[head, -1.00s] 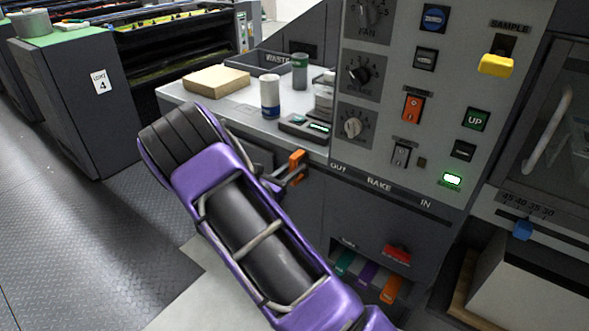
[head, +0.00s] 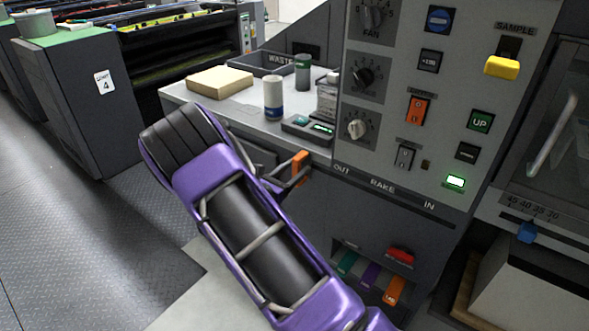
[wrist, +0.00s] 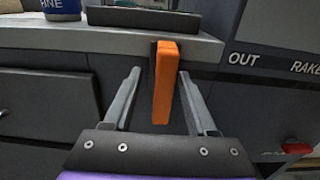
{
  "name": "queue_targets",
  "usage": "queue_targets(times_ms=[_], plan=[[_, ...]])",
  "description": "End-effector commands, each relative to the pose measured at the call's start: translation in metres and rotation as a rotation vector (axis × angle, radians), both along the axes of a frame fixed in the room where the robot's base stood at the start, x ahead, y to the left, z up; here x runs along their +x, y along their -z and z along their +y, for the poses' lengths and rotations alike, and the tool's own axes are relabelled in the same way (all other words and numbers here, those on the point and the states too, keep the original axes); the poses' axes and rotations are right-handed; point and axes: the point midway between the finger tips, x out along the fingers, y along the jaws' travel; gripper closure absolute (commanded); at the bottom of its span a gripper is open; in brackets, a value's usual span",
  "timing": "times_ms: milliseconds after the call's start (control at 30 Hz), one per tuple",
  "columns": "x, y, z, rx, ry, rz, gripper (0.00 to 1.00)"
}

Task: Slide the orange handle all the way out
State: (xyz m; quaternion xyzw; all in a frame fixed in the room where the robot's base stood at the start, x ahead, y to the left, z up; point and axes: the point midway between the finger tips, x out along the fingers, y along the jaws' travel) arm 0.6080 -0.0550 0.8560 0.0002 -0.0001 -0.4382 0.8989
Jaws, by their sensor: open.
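The orange handle (head: 300,167) is a small upright block under the counter edge, at the OUT end of the RAKE label on the console. In the wrist view the handle (wrist: 165,82) stands upright between my two fingers, with space on both sides. My gripper (wrist: 160,88) is open and points at it; neither finger appears to touch it. In the head view my gripper (head: 284,182) is partly hidden behind my purple and black arm, with its finger ends close to the handle.
The control panel (head: 405,110) with knobs and switches rises right of the handle. The counter (head: 225,115) above holds a white and blue can (head: 273,98), a beige block (head: 220,80) and a small dark device (head: 308,128). A drawer front (wrist: 45,105) lies left of the handle.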

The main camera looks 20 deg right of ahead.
Motion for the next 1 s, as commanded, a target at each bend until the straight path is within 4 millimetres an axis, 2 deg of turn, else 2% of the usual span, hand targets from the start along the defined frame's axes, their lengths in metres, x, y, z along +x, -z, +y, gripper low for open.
queue_targets(times_ms=[167, 500, 700, 833, 1000], plan=[[-0.015, -0.001, 0.021, 0.001, -0.005, 0.002, 0.43], [-0.066, -0.001, 0.087, 0.002, -0.008, 0.001, 0.43], [-0.091, -0.001, 0.119, 0.001, -0.007, 0.001, 0.43], [-0.100, -0.001, 0.130, 0.001, -0.006, 0.000, 0.43], [-0.105, 0.000, 0.136, 0.001, -0.004, 0.001, 0.43]])
